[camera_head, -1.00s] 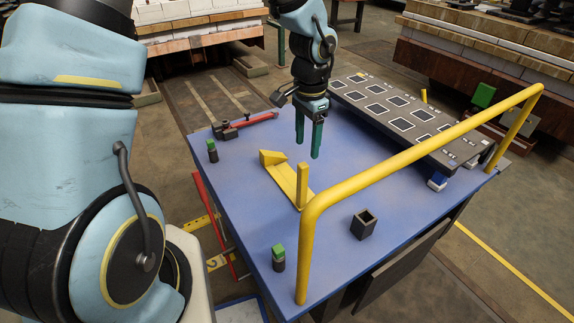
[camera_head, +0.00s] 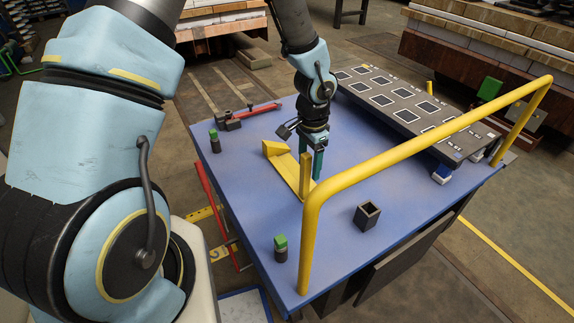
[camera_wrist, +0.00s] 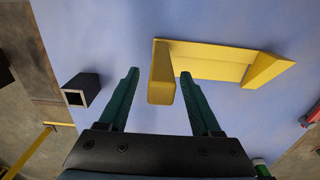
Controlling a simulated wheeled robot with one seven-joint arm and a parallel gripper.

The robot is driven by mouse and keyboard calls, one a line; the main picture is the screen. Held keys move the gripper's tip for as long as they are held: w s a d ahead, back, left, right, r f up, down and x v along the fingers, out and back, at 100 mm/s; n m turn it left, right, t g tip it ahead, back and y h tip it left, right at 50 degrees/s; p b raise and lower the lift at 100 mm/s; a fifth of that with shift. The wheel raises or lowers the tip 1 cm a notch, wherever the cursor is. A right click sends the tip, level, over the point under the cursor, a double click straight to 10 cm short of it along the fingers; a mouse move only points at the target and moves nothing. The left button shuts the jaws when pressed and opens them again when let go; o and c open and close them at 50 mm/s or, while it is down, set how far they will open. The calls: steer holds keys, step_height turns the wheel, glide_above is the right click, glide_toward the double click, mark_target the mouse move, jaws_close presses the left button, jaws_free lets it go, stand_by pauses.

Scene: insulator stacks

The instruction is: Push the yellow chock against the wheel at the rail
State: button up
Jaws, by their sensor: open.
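The yellow chock (camera_head: 285,168) lies on the blue table top, with a wedge at its far left end, a flat strip and an upright post at its near end. It also shows in the wrist view (camera_wrist: 208,62). My gripper (camera_head: 311,168) is open, its green fingers low by the post. In the wrist view the post appears between the two fingertips, with gaps on both sides; I cannot tell its exact depth. The yellow rail (camera_head: 430,128) runs along the table's right side. No wheel is clearly recognisable; a small blue-and-white part (camera_head: 442,174) sits under the dark panel.
A dark panel with pale-edged squares (camera_head: 415,107) lies at the back right. A dark square tube (camera_head: 367,215) stands near the rail. Green-topped posts (camera_head: 280,249) stand on the left edge, and a red-handled tool (camera_head: 262,110) lies at the back left.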

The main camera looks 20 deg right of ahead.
steer(key=shift+c, duration=0.2)
jaws_close()
stand_by(0.3)
stand_by(0.8)
